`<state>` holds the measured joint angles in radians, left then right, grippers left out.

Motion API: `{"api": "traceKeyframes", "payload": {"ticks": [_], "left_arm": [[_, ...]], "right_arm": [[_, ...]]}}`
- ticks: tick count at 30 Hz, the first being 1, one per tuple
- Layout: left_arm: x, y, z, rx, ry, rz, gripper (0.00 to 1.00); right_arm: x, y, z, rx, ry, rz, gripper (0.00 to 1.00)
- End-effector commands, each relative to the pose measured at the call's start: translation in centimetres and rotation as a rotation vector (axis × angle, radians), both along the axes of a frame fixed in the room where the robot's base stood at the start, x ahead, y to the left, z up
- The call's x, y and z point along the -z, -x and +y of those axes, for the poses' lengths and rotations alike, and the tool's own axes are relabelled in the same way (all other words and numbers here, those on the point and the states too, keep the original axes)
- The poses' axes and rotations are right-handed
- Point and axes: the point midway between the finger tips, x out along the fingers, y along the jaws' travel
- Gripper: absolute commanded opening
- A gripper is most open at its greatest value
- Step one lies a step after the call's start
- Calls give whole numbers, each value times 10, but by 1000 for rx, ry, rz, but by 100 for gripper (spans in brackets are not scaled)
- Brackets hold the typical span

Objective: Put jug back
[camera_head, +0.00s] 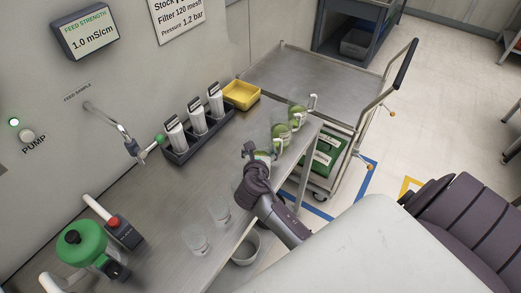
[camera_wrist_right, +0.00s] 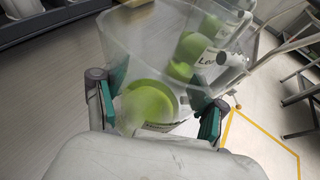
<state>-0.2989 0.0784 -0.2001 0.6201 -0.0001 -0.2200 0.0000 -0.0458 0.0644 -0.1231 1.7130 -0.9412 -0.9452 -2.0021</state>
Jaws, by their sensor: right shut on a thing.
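My right gripper (camera_head: 254,156) is over the metal bench near its right edge. It is shut on a clear jug (camera_head: 265,155) with a green patch, mostly hidden behind the gripper in the head view. In the right wrist view, my right gripper (camera_wrist_right: 156,108) has a finger on each side of the jug (camera_wrist_right: 148,50), whose wide clear rim faces the camera. I cannot tell whether the jug's base touches the bench. Two similar jugs with green and white labels, a nearer one (camera_head: 280,132) and a farther one (camera_head: 297,117), stand beyond it. My left gripper is not in view.
A yellow tray (camera_head: 241,95) and a dark rack (camera_head: 181,155) of white-topped cylinders stand along the wall. Two clear beakers (camera_head: 197,243) (camera_head: 219,213) are on the nearer bench. A metal trolley (camera_head: 300,75) adjoins the far end. A bucket (camera_head: 246,250) is below.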

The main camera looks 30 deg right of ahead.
Motion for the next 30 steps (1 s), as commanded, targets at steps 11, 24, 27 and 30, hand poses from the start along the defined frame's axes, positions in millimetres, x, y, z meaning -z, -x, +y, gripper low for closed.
{"api": "traceKeyframes", "payload": {"ticks": [11,24,27,30], "left_arm": [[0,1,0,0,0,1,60],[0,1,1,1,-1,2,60],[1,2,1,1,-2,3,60],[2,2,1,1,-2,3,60]], "right_arm": [[1,0,0,0,1,1,96],[-15,27,23,-2,-3,0,96],[-24,43,36,-1,-3,0,96],[-32,58,49,-1,-3,0,96]]}}
